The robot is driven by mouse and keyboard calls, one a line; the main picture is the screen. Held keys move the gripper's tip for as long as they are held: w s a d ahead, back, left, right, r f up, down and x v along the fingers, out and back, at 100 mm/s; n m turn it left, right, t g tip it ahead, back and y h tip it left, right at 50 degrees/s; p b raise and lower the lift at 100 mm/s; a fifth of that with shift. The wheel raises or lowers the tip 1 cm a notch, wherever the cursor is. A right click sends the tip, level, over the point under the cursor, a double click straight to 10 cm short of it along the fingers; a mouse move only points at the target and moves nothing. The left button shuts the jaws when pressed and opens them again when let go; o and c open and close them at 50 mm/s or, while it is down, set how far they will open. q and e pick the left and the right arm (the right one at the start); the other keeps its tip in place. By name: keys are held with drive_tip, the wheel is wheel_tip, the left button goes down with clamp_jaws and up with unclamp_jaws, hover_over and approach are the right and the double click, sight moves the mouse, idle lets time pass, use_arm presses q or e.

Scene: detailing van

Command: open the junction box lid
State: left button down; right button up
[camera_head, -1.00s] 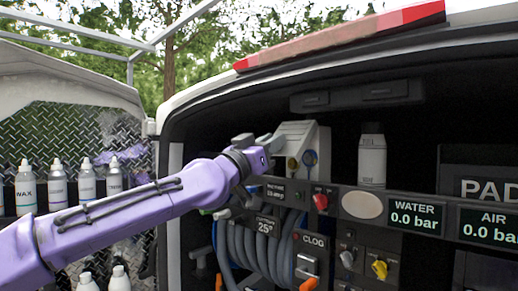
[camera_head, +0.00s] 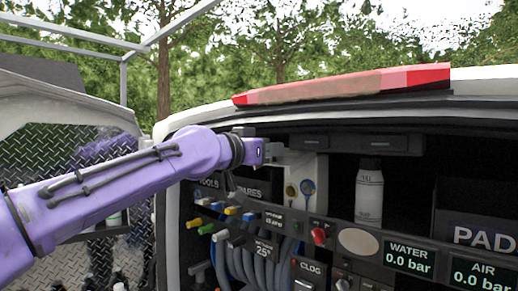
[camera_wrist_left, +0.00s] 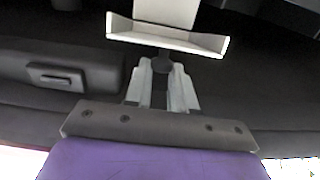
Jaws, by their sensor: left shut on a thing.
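The junction box (camera_head: 307,176) is a pale box at the back of the van's opening, with a yellow and a blue round part on its front. My left gripper (camera_head: 270,151) is at its upper left in the head view. In the left wrist view, the gripper (camera_wrist_left: 163,80) is shut on a dark round knob (camera_wrist_left: 163,64). The knob is at the edge of a pale, shallow, rimmed lid (camera_wrist_left: 168,37). The lid looks raised, but how far it is open is hard to tell. My right gripper is not in view.
A white bottle (camera_head: 369,192) stands right of the box. Below are a panel with a red knob (camera_head: 318,236), hoses (camera_head: 250,262) and a water display (camera_head: 408,257). The van's dark upper frame (camera_head: 375,142) is close above the gripper.

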use_arm(q)
drive_tip(key=shift+d+f, duration=0.1)
drive_tip(key=shift+f, duration=0.2)
drive_tip(key=c, duration=1.3)
unclamp_jaws()
drive_tip(key=o, duration=0.4)
drive_tip(key=shift+c, duration=0.2)
drive_tip(key=shift+w, duration=0.1)
drive_tip(key=b+v, duration=0.6)
drive_tip(key=v, duration=0.4)
drive_tip(key=shift+r, duration=0.1)
